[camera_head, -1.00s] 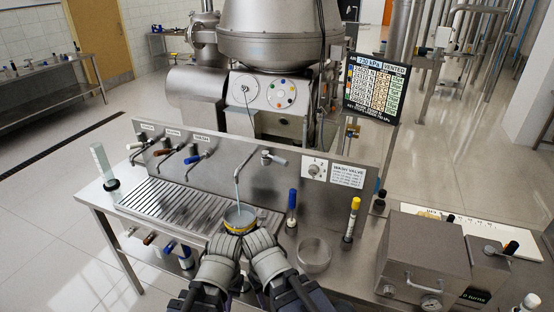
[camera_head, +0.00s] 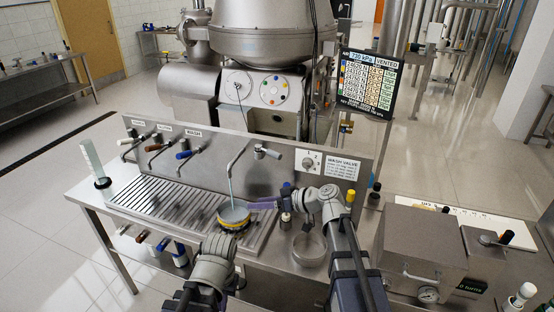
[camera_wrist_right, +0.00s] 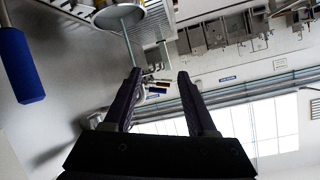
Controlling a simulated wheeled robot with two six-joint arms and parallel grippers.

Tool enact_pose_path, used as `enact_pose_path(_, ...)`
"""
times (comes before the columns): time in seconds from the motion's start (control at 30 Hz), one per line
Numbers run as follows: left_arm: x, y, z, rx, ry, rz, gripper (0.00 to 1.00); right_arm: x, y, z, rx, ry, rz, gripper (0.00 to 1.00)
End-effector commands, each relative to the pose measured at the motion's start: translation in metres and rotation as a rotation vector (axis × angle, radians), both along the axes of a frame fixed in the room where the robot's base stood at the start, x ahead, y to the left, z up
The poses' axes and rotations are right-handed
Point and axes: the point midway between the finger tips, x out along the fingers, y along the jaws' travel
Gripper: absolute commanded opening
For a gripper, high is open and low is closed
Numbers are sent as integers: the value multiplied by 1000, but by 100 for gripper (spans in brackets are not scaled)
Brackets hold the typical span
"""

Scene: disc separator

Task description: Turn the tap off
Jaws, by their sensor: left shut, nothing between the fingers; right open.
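The tap (camera_head: 240,152) sticks out from the steel back panel, with a white-ended lever (camera_head: 267,152) to its right. A thin pale-blue stream (camera_head: 230,188) runs from its spout into a round bowl (camera_head: 236,226) with a yellow band on the slatted drain. My right gripper (camera_head: 262,203) is open with purple fingers, just right of the stream and below the lever, touching neither visibly. In the right wrist view its open jaws (camera_wrist_right: 158,72) are empty, with the bowl (camera_wrist_right: 120,16) and stream beyond. My left gripper (camera_head: 240,277) is shut and low, mostly hidden by its wrist.
Several smaller taps with coloured handles (camera_head: 184,154) line the panel at left. A wash valve knob (camera_head: 309,162) sits right of the lever. A steel box (camera_head: 425,245) fills the right.

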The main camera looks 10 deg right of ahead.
Motion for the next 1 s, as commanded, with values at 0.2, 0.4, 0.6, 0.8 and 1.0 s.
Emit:
enact_pose_path(0.2, 0, 0, -7, 0, 0, 0, 0, 55, -89, 58, 143, -306, -178, 57)
enact_pose_path(0.4, 0, 0, -8, 0, 0, 0, 0, 66, -122, 78, 176, -405, -247, 57)
enact_pose_path(0.6, 0, 0, -7, 0, 0, 0, 0, 70, -120, 80, 179, -411, -249, 57)
enact_pose_path(0.8, 0, 0, -7, 0, 0, 0, 0, 93, -101, 79, 178, -409, -247, 57)
enact_pose_path(1.0, 0, 0, -7, 0, 0, 0, 0, 114, -83, 79, 178, -409, -246, 57)
